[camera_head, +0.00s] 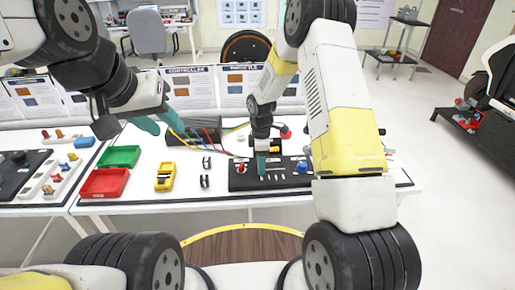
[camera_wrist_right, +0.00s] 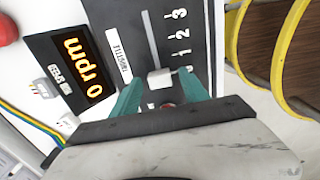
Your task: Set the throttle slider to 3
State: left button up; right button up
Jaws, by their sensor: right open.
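The throttle slider's pale knob (camera_wrist_right: 160,77) shows in the right wrist view at the near end of its slot, below the 1 mark. The slot runs up past the marks 1, 2 and 3 (camera_wrist_right: 180,14), beside a THROTTLE label (camera_wrist_right: 118,50). My right gripper (camera_wrist_right: 160,92) is open, with one teal finger on each side of the knob; I cannot tell whether they touch it. In the head view my right gripper (camera_head: 262,165) points down over the black control panel (camera_head: 240,183). My left gripper (camera_head: 160,123) is open and empty above the table, left of the panel.
The speed display (camera_wrist_right: 83,68) reads 0 rpm. Coloured wires (camera_head: 205,137) run behind. Green (camera_head: 119,157) and red (camera_head: 104,183) trays and a yellow meter (camera_head: 165,177) lie to the left.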

grip_shut()
dwell(1.4)
